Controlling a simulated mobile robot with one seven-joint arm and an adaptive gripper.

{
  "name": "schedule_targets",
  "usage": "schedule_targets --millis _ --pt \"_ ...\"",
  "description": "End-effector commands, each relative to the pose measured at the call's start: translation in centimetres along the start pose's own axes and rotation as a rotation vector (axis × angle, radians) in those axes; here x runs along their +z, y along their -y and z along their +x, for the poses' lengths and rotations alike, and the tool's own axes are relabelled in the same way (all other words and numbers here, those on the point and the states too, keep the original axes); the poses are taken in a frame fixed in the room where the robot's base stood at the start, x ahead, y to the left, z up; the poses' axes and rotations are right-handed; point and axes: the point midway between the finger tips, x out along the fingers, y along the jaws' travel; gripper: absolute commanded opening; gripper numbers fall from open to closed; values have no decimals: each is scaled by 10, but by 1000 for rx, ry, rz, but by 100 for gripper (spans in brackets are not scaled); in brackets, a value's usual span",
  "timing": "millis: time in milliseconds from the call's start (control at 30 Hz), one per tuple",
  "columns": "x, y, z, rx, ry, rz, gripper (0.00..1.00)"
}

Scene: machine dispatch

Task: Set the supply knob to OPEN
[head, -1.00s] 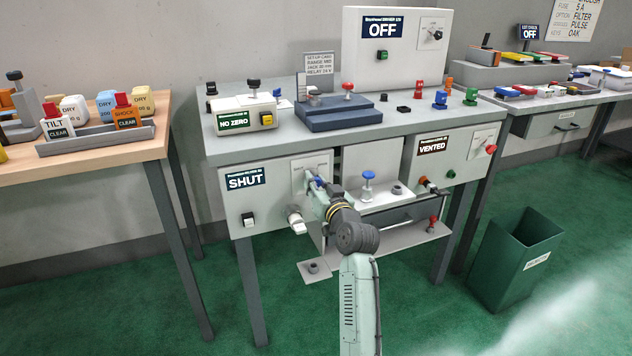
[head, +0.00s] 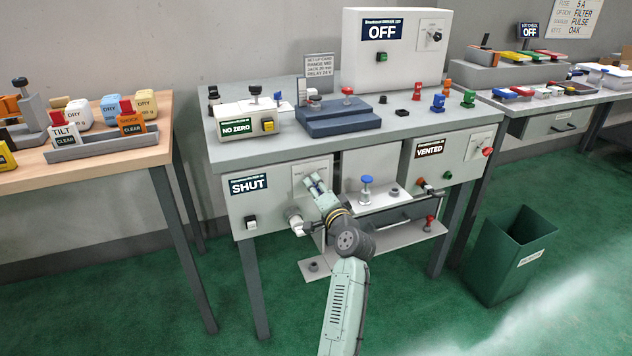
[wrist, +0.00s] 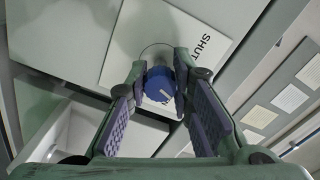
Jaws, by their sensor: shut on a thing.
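The supply knob is the round blue cap (wrist: 160,84) on a white plate (wrist: 165,45) in the wrist view. The word SHUT is printed on the plate beside it, and other lettering is partly covered. My gripper (wrist: 159,90) has its two purple-padded fingers closed on the knob's sides. In the head view my gripper (head: 313,183) is at the panel of the left cabinet (head: 262,207), covering the knob. The cabinet's dark display (head: 248,185) reads SHUT.
A white spout-like fitting (head: 297,221) sticks out just below left of my gripper. A shelf with a blue-topped part (head: 366,190) is to the right. A lower tray (head: 390,247) juts out under the bench. A green bin (head: 512,258) stands on the floor at right.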

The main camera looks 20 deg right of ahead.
Motion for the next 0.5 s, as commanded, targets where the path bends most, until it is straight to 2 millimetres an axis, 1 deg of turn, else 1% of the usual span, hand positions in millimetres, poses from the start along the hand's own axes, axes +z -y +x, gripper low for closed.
schedule_targets --millis 33,200,500 --pt "-1 4 0 0 1 44 0" --pt "-1 3 0 0 1 189 0" --pt "-1 2 0 -1 0 372 0"
